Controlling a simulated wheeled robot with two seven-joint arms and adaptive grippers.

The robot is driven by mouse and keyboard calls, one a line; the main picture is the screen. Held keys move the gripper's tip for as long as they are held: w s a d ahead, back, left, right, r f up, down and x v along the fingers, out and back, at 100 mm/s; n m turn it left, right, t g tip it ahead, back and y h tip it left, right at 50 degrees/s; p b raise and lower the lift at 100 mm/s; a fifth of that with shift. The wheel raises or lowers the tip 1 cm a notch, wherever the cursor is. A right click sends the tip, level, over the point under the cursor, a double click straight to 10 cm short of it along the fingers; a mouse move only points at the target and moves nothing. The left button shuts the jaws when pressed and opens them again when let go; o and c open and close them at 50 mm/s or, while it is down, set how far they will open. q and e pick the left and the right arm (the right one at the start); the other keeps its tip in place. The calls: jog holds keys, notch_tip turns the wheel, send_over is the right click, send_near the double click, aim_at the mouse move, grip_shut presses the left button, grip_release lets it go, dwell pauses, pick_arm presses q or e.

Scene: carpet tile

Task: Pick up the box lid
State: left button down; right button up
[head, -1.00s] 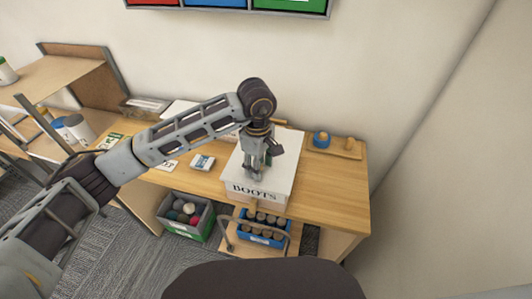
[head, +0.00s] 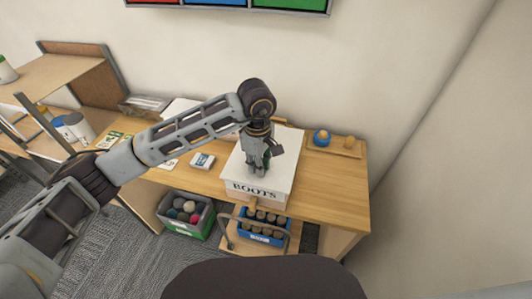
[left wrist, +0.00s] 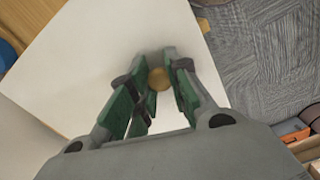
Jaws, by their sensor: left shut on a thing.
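The white box marked "BOOTS" (head: 254,191) stands on the wooden table, with its flat white lid (head: 286,155) on top. In the left wrist view the lid (left wrist: 100,50) fills much of the picture, and a small round tan knob (left wrist: 158,78) shows between my fingertips. My left gripper (head: 258,172) points down over the lid and is shut on this knob. It also shows in the left wrist view (left wrist: 157,82). I see no clear gap between lid and box. My right gripper is not in view.
A small tray (head: 334,148) with a blue roll and a wooden knob-like piece lies behind right of the box. A small white carton (head: 202,161) lies to the left. Below are a bin of balls (head: 186,214) and a blue crate (head: 262,231). The table's right end (head: 340,190) is clear.

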pick_arm(q)
jog(key=shift+r, duration=0.15)
notch_tip(320, 180, up, 10)
jog(key=b, duration=0.2)
dwell(0.7)
jog(key=shift+s+f, duration=0.1)
jog(key=shift+f, duration=0.1)
dwell(0.6)
